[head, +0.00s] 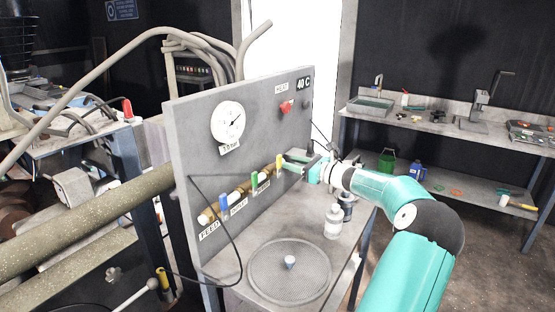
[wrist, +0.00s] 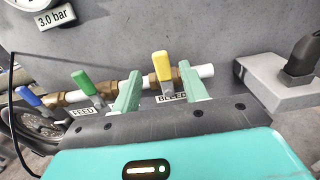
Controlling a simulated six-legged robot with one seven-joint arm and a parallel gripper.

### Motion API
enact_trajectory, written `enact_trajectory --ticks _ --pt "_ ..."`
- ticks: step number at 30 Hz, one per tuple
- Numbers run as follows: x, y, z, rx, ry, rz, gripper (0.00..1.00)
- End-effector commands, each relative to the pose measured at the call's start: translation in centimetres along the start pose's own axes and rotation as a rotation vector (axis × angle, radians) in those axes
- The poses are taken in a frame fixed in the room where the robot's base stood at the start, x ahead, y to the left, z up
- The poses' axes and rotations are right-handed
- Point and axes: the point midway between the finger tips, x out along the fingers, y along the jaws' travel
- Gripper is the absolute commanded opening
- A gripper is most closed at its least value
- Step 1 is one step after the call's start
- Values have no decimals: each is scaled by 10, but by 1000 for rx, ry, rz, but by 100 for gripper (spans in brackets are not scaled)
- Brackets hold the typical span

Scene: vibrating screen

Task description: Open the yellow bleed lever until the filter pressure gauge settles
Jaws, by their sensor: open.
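The yellow bleed lever (head: 279,162) stands upright on the brass and white pipe across the grey panel. In the wrist view the yellow lever (wrist: 161,66) shows between my two fingertips, with gaps on both sides. A partly covered label reading BLEED (wrist: 171,97) is below it. My gripper (head: 290,161) is open and empty, just in front of the lever; its fingers (wrist: 157,72) point at the panel. The round pressure gauge (head: 228,121) is higher on the panel, with a plate (wrist: 57,16) reading 3.0 bar. Its needle is too small to read exactly.
A green lever (wrist: 83,82) and a blue lever (wrist: 28,96) sit on the same pipe to the left. A red knob (head: 286,107) is higher up. A grey block (wrist: 275,82) is right of the pipe end. A bottle (head: 333,222) and round sieve (head: 290,272) are on the table.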

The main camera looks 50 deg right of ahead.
Motion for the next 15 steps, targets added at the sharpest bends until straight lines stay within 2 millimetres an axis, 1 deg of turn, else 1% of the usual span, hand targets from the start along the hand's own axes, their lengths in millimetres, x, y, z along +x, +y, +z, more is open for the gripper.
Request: enact_trajectory --ticks 1,3,7,12,15 --pt "11 0 0 0 -1 1 44" --pt "25 0 0 0 -1 1 44" --pt "48 0 0 0 -1 1 44" --pt "64 0 0 0 0 -1 44" --pt "67 -1 0 0 0 -2 44"
